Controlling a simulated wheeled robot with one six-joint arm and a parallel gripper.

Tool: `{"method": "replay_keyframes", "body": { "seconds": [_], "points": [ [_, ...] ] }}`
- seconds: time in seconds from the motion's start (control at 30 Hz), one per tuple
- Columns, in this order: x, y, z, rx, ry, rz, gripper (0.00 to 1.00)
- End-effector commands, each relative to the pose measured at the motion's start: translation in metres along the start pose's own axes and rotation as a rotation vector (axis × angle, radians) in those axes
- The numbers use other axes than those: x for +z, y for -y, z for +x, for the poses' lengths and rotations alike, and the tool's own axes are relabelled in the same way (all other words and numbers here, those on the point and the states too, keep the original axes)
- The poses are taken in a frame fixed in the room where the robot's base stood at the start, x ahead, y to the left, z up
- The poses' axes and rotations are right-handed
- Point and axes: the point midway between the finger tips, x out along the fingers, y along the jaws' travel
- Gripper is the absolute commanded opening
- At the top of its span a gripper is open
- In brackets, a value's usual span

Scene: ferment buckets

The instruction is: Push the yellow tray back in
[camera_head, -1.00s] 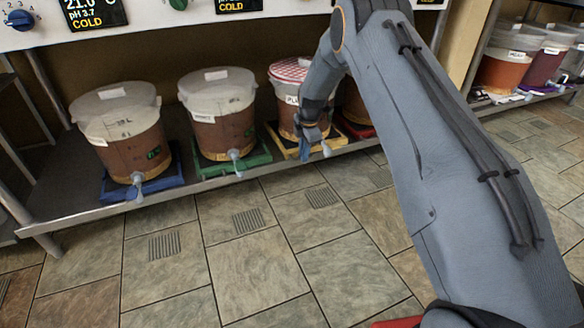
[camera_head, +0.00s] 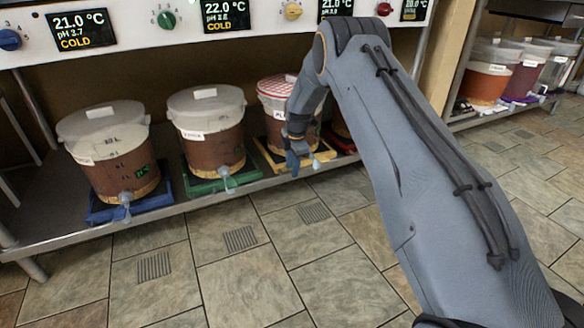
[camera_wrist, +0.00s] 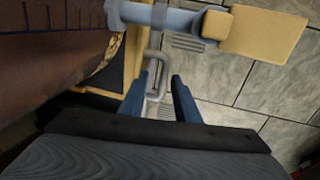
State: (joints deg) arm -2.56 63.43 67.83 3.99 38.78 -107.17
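The yellow tray (camera_head: 268,157) sits on the low shelf under a bucket with a red-checked cover (camera_head: 276,88). My gripper (camera_head: 295,160) is at the tray's front edge, beside the bucket's tap. In the wrist view the tray (camera_wrist: 131,62) lies under the brown bucket (camera_wrist: 60,60), and its grey handle (camera_wrist: 152,62) sticks out at the front. My gripper (camera_wrist: 163,84) has its two blue fingers apart, with part of the handle between them. I cannot tell whether a finger touches it. The tap (camera_wrist: 170,18) with its yellow end crosses just beyond the fingers.
Buckets on a blue tray (camera_head: 140,207) and a green tray (camera_head: 232,182) stand to the left. A red tray (camera_head: 341,140) is to the right, partly behind my arm. The shelf edge (camera_head: 180,211) runs along the front. The tiled floor (camera_head: 250,275) before it is clear.

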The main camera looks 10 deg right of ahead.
Motion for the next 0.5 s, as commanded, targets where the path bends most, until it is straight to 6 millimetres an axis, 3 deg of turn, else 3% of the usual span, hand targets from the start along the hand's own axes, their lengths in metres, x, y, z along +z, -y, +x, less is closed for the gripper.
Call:
{"method": "replay_keyframes", "body": {
  "seconds": [0.17, 0.5],
  "points": [
    [0.0, 0.0, -0.014, 0.0, 0.0, 0.0, 0.29],
    [-0.001, -0.001, -0.068, 0.002, 0.0, -0.001, 0.29]
  ]
}}
